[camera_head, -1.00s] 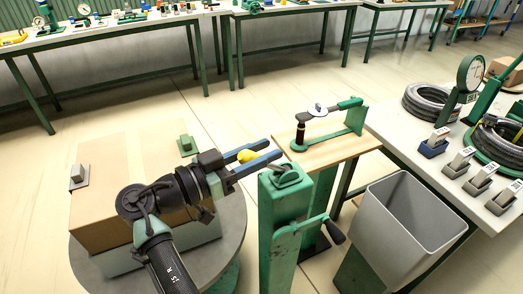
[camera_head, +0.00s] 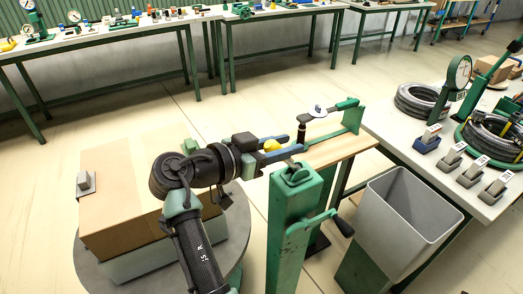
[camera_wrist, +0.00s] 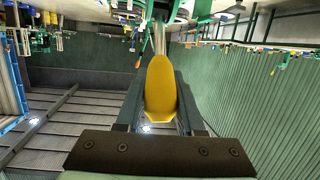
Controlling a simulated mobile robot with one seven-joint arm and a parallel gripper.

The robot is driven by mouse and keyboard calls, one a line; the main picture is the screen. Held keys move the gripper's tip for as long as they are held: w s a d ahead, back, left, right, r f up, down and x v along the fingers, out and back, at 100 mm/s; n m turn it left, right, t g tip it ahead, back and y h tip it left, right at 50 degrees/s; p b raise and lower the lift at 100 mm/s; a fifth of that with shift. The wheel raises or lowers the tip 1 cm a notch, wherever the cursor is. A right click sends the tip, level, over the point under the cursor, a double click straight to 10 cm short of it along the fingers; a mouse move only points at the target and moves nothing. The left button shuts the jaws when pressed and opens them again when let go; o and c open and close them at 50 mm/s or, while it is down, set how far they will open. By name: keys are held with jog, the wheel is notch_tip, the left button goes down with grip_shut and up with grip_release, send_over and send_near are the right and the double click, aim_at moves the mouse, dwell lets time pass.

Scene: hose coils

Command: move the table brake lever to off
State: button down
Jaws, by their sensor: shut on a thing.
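The brake lever's yellow grip (camera_head: 271,146) shows between the two blue fingers of my gripper (camera_head: 290,144), just above and left of the top of a green post (camera_head: 297,176). In the wrist view the yellow grip (camera_wrist: 161,90) stands between the fingers, with a pale metal rod running on beyond it. My gripper (camera_wrist: 160,100) is shut on this grip. The lever's foot and any on or off marking are hidden or too small to tell.
A cardboard box (camera_head: 125,205) stands on a round grey table (camera_head: 232,250) at left. A grey bin (camera_head: 405,215) stands right of the post. A wooden-topped stand (camera_head: 340,148) with a green fixture is behind it. Hose coils (camera_head: 420,102) lie on the right table.

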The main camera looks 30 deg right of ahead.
jog(key=shift+w+d+r+y+p, duration=0.15)
jog(key=shift+d+r+y+p, duration=0.45)
jog(key=shift+y, duration=0.3)
jog(key=d+y+p, duration=0.2)
jog(key=shift+r+g+y, duration=0.15)
jog(key=shift+g+y, duration=0.15)
jog(key=shift+d+m+y+p, duration=0.3)
jog(key=shift+d+y+p, duration=0.45)
jog(key=shift+y+p, duration=0.25)
jog(key=shift+d+f+y+p, duration=0.3)
jog(key=shift+d+y+p, duration=0.1)
jog(key=shift+y+p, duration=0.1)
jog(key=c, duration=0.5)
grip_release()
jog(key=shift+d+f, duration=0.1)
jog(key=shift+c, duration=0.2)
jog(key=b+v, duration=0.2)
jog(key=v, duration=1.1)
